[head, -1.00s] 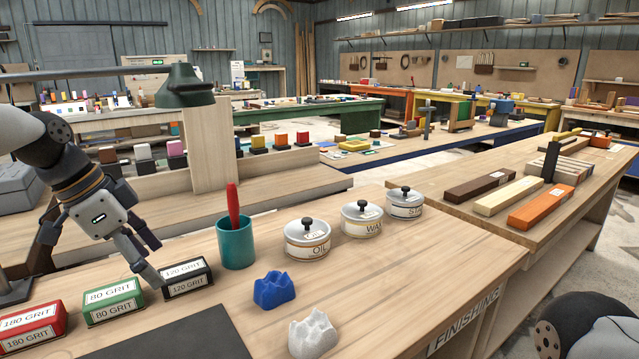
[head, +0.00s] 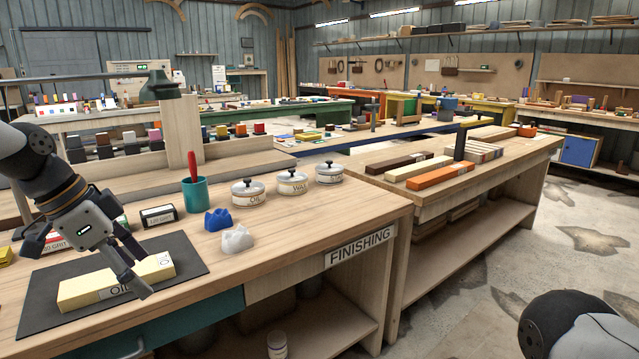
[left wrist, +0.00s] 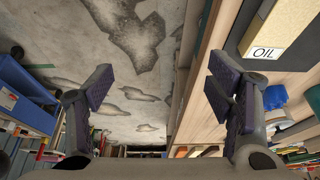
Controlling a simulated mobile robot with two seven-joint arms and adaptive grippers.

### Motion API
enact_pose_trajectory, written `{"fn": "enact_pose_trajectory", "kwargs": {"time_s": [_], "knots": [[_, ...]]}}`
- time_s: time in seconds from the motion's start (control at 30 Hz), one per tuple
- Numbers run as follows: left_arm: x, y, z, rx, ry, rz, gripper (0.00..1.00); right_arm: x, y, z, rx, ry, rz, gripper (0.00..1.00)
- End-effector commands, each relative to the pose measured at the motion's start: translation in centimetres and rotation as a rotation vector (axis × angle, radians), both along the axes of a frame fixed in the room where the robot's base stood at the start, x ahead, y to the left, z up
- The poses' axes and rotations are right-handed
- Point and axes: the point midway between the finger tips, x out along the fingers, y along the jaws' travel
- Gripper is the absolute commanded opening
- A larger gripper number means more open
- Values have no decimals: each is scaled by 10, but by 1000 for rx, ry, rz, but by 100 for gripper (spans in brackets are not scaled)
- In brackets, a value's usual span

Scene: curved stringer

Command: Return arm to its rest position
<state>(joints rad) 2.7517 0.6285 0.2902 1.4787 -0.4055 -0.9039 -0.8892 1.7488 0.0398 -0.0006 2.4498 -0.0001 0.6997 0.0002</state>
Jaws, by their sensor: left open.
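My left gripper (head: 128,262) is in the left part of the head view, over the dark mat (head: 196,262) on the finishing bench. Its fingers are apart with nothing between them, as the left wrist view (left wrist: 165,105) also shows. A pale yellow block with an OIL label (head: 88,289) lies on the mat below the gripper, partly covered by a finger in the picture. The block also shows at the top right of the left wrist view (left wrist: 285,25). My right gripper is not in view; only a rounded part of my right arm shows at the lower right.
The bench (head: 290,240) also carries a black grit block (head: 158,215), a teal cup (head: 196,194), blue (head: 217,219) and white (head: 238,239) blocks, and several round tins (head: 248,192). Another bench with long bars (head: 445,174) stands behind right. Floor (head: 560,235) is open at right.

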Motion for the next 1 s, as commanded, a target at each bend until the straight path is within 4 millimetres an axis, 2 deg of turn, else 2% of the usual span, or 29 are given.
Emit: {"fn": "enact_pose_trajectory", "kwargs": {"time_s": [0.03,0.17,0.2,0.27,0.3,0.37,0.4,0.47,0.5,0.57,0.6,0.7,0.73,0.83,0.9,1.0], "knots": [[-10,-17,-38,-3,60,22,74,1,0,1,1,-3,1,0],[-36,-49,-115,-19,157,128,74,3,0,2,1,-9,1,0],[-50,-58,-141,-22,193,167,74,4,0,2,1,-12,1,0],[-74,-71,-178,-23,248,231,74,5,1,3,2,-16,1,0],[-95,-78,-202,-21,286,277,74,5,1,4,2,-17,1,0],[-131,-88,-238,-11,346,356,74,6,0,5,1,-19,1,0],[-158,-92,-260,-1,385,412,74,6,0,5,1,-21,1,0],[-203,-96,-288,25,440,500,74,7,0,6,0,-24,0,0],[-235,-97,-303,48,474,561,74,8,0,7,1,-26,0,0],[-284,-94,-320,88,518,650,74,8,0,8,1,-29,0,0],[-314,-91,-326,120,541,705,74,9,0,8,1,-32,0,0],[-378,-80,-331,192,574,816,74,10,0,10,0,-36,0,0],[-392,-76,-330,212,579,843,74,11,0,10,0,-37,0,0],[-423,-67,-325,256,581,900,74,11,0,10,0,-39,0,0],[-432,-64,-323,269,581,917,74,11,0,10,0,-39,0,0],[-434,-64,-323,272,579,922,74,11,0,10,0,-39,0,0]]}}
